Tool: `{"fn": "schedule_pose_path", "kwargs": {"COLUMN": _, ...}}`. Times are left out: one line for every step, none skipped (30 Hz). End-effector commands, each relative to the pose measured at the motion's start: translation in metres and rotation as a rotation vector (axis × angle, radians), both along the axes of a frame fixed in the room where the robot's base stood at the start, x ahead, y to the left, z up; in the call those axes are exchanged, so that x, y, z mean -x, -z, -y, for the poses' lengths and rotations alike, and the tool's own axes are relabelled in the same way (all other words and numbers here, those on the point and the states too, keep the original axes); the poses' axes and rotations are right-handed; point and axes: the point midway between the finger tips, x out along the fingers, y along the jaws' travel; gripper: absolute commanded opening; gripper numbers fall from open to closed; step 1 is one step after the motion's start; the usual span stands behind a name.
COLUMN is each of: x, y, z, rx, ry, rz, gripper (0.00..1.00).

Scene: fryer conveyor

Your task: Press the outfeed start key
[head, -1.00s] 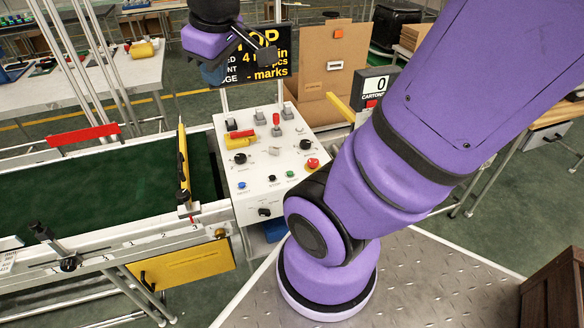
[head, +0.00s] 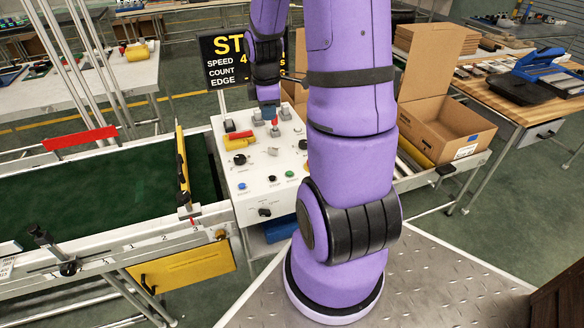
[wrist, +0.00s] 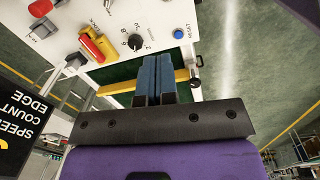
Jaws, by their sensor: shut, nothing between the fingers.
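The white control panel (head: 252,199) stands at the end of the green belt. Along its near part are a blue key (head: 242,186), a black key (head: 271,178) and a green key (head: 290,174); their labels are too small to read in the head view. The wrist view shows a blue key (wrist: 177,33) marked RESET near the panel edge. I cannot tell for sure which key is the outfeed start. My gripper (head: 268,109) is shut and empty, over the far part of the panel; its blue fingers (wrist: 153,72) touch no key that I can see.
The panel also carries a yellow-and-red switch (head: 238,140), a red-handled lever (head: 275,131) and a dial (wrist: 133,42). A black sign (head: 226,68) stands behind. My arm covers the panel's right edge. An open carton (head: 450,120) stands at right.

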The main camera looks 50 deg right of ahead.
Motion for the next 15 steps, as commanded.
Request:
{"fn": "schedule_pose_path", "kwargs": {"x": 0.003, "y": 0.014, "z": 0.009, "rx": -0.012, "ry": -0.019, "rz": -0.016, "gripper": 0.0}}
{"fn": "schedule_pose_path", "kwargs": {"x": 0.004, "y": 0.02, "z": 0.013, "rx": -0.017, "ry": -0.036, "rz": -0.023, "gripper": 0.0}}
{"fn": "schedule_pose_path", "kwargs": {"x": 0.006, "y": 0.029, "z": 0.019, "rx": -0.024, "ry": -0.056, "rz": -0.031, "gripper": 0.0}}
{"fn": "schedule_pose_path", "kwargs": {"x": 0.007, "y": 0.035, "z": 0.022, "rx": -0.03, "ry": -0.071, "rz": -0.037, "gripper": 0.0}}
{"fn": "schedule_pose_path", "kwargs": {"x": 0.008, "y": 0.041, "z": 0.026, "rx": -0.035, "ry": -0.085, "rz": -0.042, "gripper": 0.0}}
{"fn": "schedule_pose_path", "kwargs": {"x": 0.01, "y": 0.048, "z": 0.031, "rx": -0.04, "ry": -0.102, "rz": -0.046, "gripper": 0.0}}
{"fn": "schedule_pose_path", "kwargs": {"x": 0.011, "y": 0.053, "z": 0.033, "rx": -0.044, "ry": -0.115, "rz": -0.05, "gripper": 0.0}}
{"fn": "schedule_pose_path", "kwargs": {"x": 0.012, "y": 0.057, "z": 0.036, "rx": -0.047, "ry": -0.126, "rz": -0.053, "gripper": 0.0}}
{"fn": "schedule_pose_path", "kwargs": {"x": 0.014, "y": 0.063, "z": 0.039, "rx": -0.052, "ry": -0.138, "rz": -0.056, "gripper": 0.0}}
{"fn": "schedule_pose_path", "kwargs": {"x": 0.015, "y": 0.066, "z": 0.041, "rx": -0.055, "ry": -0.147, "rz": -0.058, "gripper": 0.0}}
{"fn": "schedule_pose_path", "kwargs": {"x": 0.015, "y": 0.069, "z": 0.042, "rx": -0.057, "ry": -0.154, "rz": -0.06, "gripper": 0.0}}
{"fn": "schedule_pose_path", "kwargs": {"x": 0.016, "y": 0.072, "z": 0.044, "rx": -0.061, "ry": -0.163, "rz": -0.061, "gripper": 0.0}}
{"fn": "schedule_pose_path", "kwargs": {"x": 0.017, "y": 0.074, "z": 0.045, "rx": -0.063, "ry": -0.168, "rz": -0.063, "gripper": 0.0}}
{"fn": "schedule_pose_path", "kwargs": {"x": 0.017, "y": 0.075, "z": 0.046, "rx": -0.063, "ry": -0.171, "rz": -0.063, "gripper": 0.0}}
{"fn": "schedule_pose_path", "kwargs": {"x": 0.017, "y": 0.076, "z": 0.046, "rx": -0.065, "ry": -0.175, "rz": -0.064, "gripper": 0.0}}
